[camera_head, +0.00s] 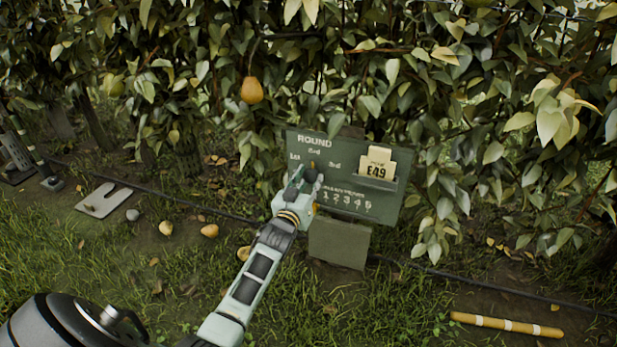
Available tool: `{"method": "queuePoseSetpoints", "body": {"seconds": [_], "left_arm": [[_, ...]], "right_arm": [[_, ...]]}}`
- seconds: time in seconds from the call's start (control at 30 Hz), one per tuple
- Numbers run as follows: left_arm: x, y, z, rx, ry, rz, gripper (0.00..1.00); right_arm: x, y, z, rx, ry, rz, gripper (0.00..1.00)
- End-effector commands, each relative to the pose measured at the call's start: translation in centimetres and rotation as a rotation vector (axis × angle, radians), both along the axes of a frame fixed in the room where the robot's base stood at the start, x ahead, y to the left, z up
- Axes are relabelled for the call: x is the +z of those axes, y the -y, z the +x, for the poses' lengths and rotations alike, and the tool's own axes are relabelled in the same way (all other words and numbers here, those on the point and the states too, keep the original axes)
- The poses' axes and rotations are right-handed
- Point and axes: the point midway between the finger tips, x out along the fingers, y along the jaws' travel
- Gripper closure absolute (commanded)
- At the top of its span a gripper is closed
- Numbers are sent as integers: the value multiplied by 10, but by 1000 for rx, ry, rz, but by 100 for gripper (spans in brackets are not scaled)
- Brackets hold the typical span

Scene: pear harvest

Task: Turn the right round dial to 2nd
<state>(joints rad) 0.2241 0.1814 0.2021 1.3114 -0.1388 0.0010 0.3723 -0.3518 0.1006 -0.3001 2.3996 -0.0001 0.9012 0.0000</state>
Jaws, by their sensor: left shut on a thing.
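The green panel (388,204) headed ROUND stands upright before the foliage. Small marks sit at the left, top and right of its dial area, the top one (314,150) and the right one (335,164) being too small to read surely. My left gripper (309,172) reaches up from below and is shut at the dial's place on the panel. The gripper covers nearly all of the dial, so which mark it points to cannot be told. A small yellowish bit shows just above the fingertips. My right gripper is not in view.
A cream card reading E49 (376,168) sits in a holder on the panel's right, above a row of numbers. A pear (252,90) hangs upper left of the panel. Fallen pears (209,231), a grey plate (104,199) and a yellow rod (506,324) lie on the ground.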

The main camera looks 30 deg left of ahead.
Motion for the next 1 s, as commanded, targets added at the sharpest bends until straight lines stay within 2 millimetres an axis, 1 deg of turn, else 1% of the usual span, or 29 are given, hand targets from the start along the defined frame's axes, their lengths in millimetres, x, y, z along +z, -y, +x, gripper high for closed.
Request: {"method": "queuePoseSetpoints", "body": {"seconds": [0.03, 0.3, 0.77, 0.8, 0.93, 1.0], "left_arm": [[5, 8, 3, -12, 6, 20, 94], [3, 8, 3, -11, -12, 91, 94], [2, 8, 3, -11, -15, 101, 94], [2, 8, 3, -11, -15, 101, 66], [2, 8, 3, -11, -16, 102, 55], [2, 7, 3, -10, -16, 102, 54]], "right_arm": [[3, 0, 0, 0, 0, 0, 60], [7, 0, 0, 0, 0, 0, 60], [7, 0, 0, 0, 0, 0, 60], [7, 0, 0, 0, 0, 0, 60], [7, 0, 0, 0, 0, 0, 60], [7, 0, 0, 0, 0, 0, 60]]}}
